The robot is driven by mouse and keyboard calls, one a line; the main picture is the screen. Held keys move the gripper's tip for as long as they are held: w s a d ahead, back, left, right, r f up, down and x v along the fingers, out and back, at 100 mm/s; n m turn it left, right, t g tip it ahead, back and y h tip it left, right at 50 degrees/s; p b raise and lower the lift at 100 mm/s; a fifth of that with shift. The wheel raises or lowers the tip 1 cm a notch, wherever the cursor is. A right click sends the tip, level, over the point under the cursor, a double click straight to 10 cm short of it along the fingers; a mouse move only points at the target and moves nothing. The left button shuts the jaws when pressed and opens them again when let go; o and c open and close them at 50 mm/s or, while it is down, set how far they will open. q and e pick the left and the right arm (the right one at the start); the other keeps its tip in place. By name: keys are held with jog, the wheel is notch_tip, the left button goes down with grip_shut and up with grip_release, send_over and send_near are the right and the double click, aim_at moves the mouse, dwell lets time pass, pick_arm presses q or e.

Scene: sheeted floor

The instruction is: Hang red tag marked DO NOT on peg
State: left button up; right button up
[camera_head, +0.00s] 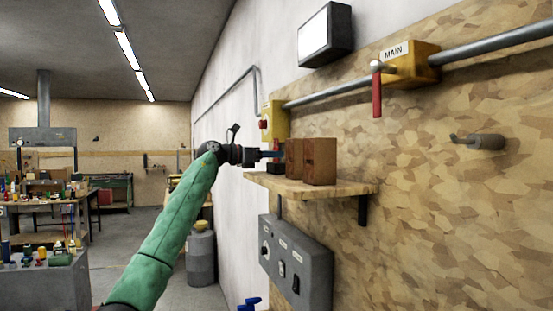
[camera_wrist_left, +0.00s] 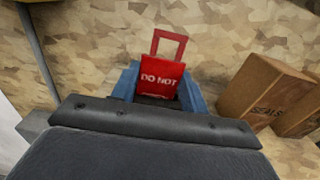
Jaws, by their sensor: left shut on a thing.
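The red tag (camera_wrist_left: 161,72) with white DO NOT lettering shows in the left wrist view, upright, with its open red loop on top. My left gripper (camera_wrist_left: 160,85) is shut on it, with a blue finger on each side. In the head view my left gripper (camera_head: 269,155) is at the left end of the wooden shelf, beside the brown boxes; the tag is hardly visible there. The grey peg (camera_head: 487,142) sticks out of the chipboard wall at the right, well apart from the gripper, with nothing on it. My right gripper is not in view.
Brown boxes (camera_head: 319,161) stand on the shelf (camera_head: 345,188), right beside the gripper. A pipe with a red-handled valve marked MAIN (camera_head: 409,65) runs above. A grey switch box (camera_head: 297,262) is below the shelf. The wall between shelf and peg is bare.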

pick_arm(q)
jog(key=shift+r+p, duration=1.2)
jog(key=shift+r, duration=1.65)
